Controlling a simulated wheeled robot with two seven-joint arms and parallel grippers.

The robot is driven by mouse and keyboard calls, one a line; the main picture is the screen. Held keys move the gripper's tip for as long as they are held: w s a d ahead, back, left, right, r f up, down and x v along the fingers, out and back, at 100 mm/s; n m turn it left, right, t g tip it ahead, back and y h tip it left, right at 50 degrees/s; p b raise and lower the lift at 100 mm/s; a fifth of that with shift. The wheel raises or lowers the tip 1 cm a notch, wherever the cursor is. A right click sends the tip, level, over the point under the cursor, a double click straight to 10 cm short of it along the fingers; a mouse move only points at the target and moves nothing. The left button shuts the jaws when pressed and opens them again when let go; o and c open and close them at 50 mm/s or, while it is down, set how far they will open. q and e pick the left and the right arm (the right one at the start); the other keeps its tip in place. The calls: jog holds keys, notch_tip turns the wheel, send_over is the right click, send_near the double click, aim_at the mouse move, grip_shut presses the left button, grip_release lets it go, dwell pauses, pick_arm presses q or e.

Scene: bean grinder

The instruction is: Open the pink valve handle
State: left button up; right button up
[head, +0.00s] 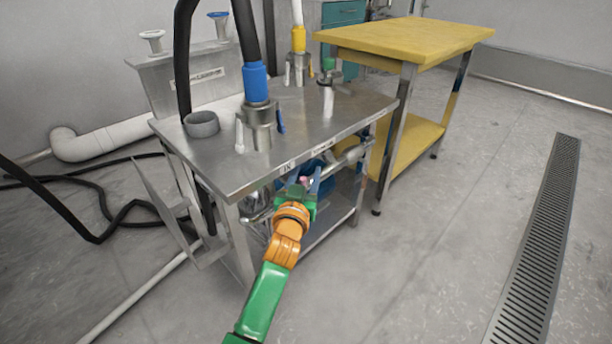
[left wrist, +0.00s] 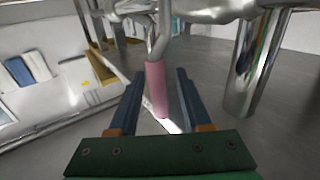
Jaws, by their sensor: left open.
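The pink valve handle (left wrist: 157,88) hangs down from a metal pipe fitting in the left wrist view, with its lower end between my two fingers. My left gripper (left wrist: 157,92) is open, with one finger on each side of the handle and a visible gap to each. In the head view my left gripper (head: 301,176) reaches under the front edge of the steel table, and only a small bit of pink (head: 305,181) shows there. My right gripper is not in view.
The steel table (head: 330,120) carries hose fittings with a blue-collared hose (head: 256,82). A metal leg (left wrist: 258,62) stands right of my fingers. A yellow table (head: 405,40) is behind right. Black hoses (head: 60,215) lie at left. The floor at right is clear.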

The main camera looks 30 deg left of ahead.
pick_arm(q)
grip_shut()
dwell(1.3)
